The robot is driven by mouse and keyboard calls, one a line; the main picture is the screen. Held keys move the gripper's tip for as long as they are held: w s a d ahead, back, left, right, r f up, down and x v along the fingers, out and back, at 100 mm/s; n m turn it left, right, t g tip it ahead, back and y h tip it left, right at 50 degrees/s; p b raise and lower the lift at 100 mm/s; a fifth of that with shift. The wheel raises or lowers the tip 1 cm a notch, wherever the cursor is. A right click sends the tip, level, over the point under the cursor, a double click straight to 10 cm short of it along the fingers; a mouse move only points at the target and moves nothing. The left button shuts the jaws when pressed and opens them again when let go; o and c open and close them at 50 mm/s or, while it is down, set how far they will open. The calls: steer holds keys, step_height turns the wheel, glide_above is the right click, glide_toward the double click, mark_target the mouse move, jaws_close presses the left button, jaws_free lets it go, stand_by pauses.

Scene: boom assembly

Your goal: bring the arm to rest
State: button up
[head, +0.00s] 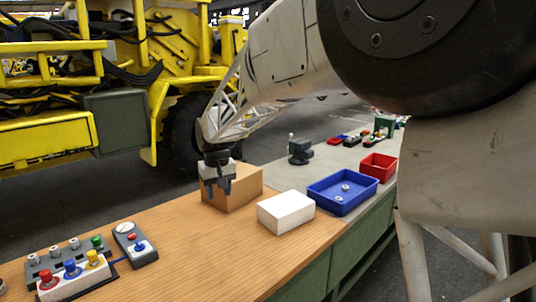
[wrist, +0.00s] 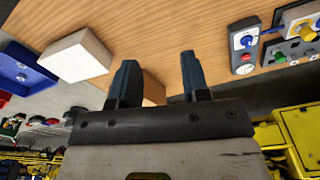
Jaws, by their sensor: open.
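My gripper (head: 216,186) is in front of and partly over a brown box (head: 245,190) on the wooden table (head: 180,232). It points down and holds nothing. In the wrist view its two dark fingers (wrist: 156,82) stand apart with a gap between them. A piece of the brown box (wrist: 153,90) shows in that gap. Whether the fingers touch the box cannot be told. My arm reaches in from the upper right of the head view.
A white box (head: 286,212) and a blue tray (head: 342,206) with small parts stand to the right. A red bin (head: 378,167) and a dark vise-like tool (head: 300,150) are farther back. Button panels (head: 75,277) sit at front left. Yellow machinery (head: 50,135) stands behind. The table's middle front is clear.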

steer(key=s+d+r+m, duration=0.2)
steer(key=s+d, duration=0.8)
steer(key=d, duration=0.1)
steer(key=s+d+r+m, duration=0.1)
steer(key=s+d+r, duration=0.1)
steer(key=s+d, duration=0.8)
steer(key=s+d+f+m, duration=0.1)
steer(key=s+d+f, duration=0.2)
steer(key=s+d, duration=0.3)
steer(key=s+d+f+m+t, duration=0.1)
steer(key=s+d+f, duration=0.2)
steer(key=s, duration=1.1)
steer(key=d, duration=0.3)
steer(key=shift+m+t+h, duration=0.3)
steer(key=shift+m, duration=0.1)
